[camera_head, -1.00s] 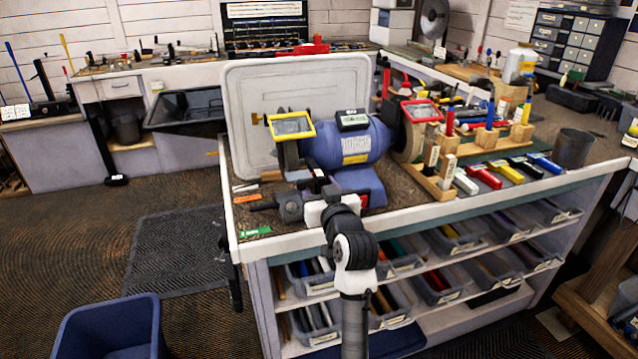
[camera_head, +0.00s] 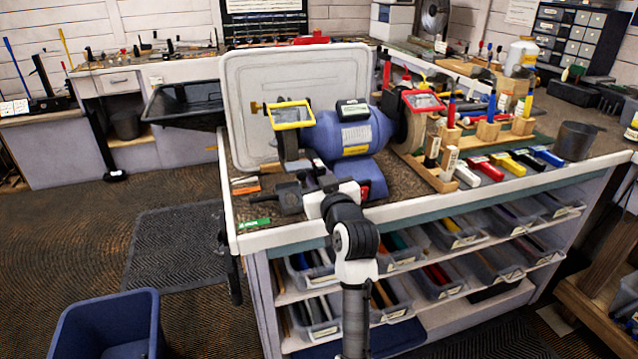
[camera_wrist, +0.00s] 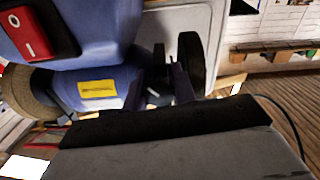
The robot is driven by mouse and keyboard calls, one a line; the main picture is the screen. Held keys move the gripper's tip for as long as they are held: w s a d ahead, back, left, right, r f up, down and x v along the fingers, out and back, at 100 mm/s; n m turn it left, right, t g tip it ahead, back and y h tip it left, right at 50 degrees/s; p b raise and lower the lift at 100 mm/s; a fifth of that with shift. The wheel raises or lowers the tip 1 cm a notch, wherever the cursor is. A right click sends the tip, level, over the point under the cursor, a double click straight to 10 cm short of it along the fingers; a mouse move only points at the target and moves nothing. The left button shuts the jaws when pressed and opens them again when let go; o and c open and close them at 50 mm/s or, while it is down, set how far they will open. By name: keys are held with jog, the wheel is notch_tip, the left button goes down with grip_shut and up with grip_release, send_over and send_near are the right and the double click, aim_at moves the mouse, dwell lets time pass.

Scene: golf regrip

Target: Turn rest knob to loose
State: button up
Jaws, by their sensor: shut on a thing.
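The blue bench grinder (camera_head: 345,140) stands on the bench, with a wheel at each end and a yellow-framed shield at the left. My gripper (camera_head: 290,198) reaches in from the right, low in front of the grinder's left wheel (camera_head: 290,148). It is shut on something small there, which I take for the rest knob. The knob and the fingertips are hidden in both views, so the knob's turn cannot be read. The wrist view shows the grinder's blue housing (camera_wrist: 80,50), its red switch (camera_wrist: 30,32), and a dark wheel (camera_wrist: 190,62) beyond my gripper's dark body.
A green marker (camera_head: 254,224) lies near the bench's front left edge. A wooden rack (camera_head: 440,165) and several coloured grips stand to the right. Bins (camera_head: 315,310) fill the shelves below. A blue tub (camera_head: 105,325) stands on the floor at the left.

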jog(key=o, duration=1)
jog(key=shift+c, duration=0.2)
jog(key=b+v, duration=0.3)
jog(key=v, duration=1)
jog(key=shift+s, duration=0.35)
jog(key=shift+d, duration=0.1)
